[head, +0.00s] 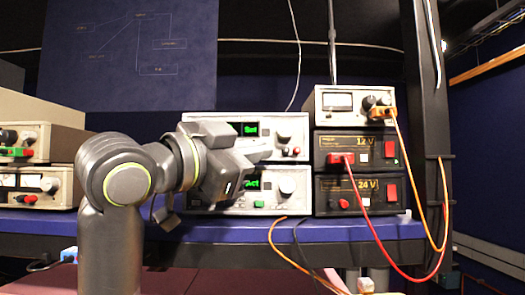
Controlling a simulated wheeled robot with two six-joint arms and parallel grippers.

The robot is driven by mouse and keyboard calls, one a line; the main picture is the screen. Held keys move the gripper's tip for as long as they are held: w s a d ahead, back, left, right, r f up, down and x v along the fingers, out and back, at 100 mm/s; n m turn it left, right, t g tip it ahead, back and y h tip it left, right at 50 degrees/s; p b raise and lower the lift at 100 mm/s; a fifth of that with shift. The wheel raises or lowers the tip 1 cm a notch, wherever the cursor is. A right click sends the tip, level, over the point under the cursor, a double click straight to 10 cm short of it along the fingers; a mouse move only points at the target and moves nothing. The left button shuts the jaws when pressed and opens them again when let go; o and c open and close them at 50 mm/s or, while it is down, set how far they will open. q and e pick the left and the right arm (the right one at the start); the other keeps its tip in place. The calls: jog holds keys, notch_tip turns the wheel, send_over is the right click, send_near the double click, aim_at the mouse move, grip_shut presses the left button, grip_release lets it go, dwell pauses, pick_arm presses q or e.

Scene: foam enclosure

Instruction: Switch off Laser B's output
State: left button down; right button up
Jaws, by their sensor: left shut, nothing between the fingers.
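Two stacked light-grey instruments with green displays stand on the blue shelf. The upper unit (297,129) has a round knob and small buttons, one of them red. The lower unit (303,203) has a white knob and a lit green button (258,205). I cannot read a label showing which is Laser B. My left gripper (267,149) is shut and empty, in front of the upper unit's lower panel, its fingers pointing right. Whether it touches the panel I cannot tell. My gripper and wrist hide the left parts of both units. My right gripper is not in view.
Black 12 V (327,142) and 24 V (330,187) supplies with red switches stand to the right, under a grey metered unit (336,91). Red and orange cables hang in front of the shelf (300,231). More instruments (40,142) stand at left. A black post (424,120) rises at right.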

pick_arm(q)
jog(key=shift+w, duration=0.1)
dwell(0.4)
jog(key=shift+w, duration=0.3)
jog(key=shift+w, duration=0.45)
dwell(1.2)
jog(key=shift+s, duration=0.2)
jog(key=shift+s+a+f, duration=0.1)
jog(key=shift+s, duration=0.05)
jog(key=shift+s+a+b, duration=0.15)
jog(key=shift+s+b, duration=0.05)
jog(key=shift+b, duration=0.15)
jog(key=shift+s, duration=0.15)
